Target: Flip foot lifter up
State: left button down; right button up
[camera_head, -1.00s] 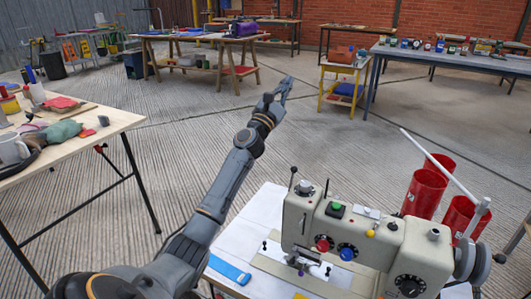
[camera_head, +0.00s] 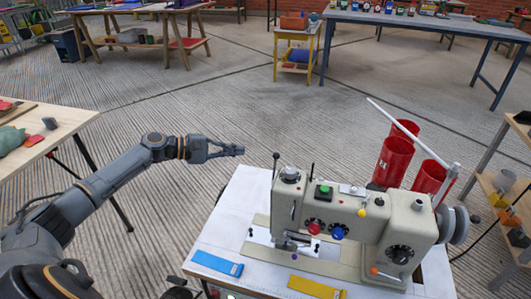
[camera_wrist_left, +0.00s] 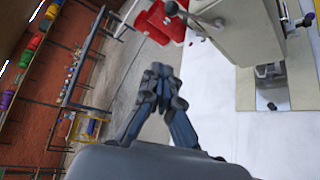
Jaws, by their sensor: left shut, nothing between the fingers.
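The cream sewing machine (camera_head: 350,217) stands on a white table (camera_head: 222,218) in the head view; its head and needle area also show at the upper right of the left wrist view (camera_wrist_left: 245,38). A dark lever with a round knob (camera_head: 275,160) stands at the machine's left end; I cannot tell whether it is the foot lifter. The presser foot area (camera_head: 290,242) is small and partly shaded. My left gripper (camera_head: 240,150) is shut and empty, in the air left of and behind the machine head, apart from it. In the left wrist view its fingertips (camera_wrist_left: 158,70) are together.
Red thread cones (camera_head: 393,160) and a white thread arm (camera_head: 410,130) rise at the machine's back right. A blue strip (camera_head: 217,263) and a yellow strip (camera_head: 316,288) lie at the table front. A wooden table (camera_head: 60,122) stands left.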

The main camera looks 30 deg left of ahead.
aim_at(275, 168)
pick_arm(q)
jog(key=w+d+f, duration=0.1)
jog(key=w+d, duration=0.3)
jog(key=d, duration=0.4)
jog(key=shift+w+d, duration=0.15)
pick_arm(e)
jog(key=shift+f, duration=0.1)
dwell(0.6)
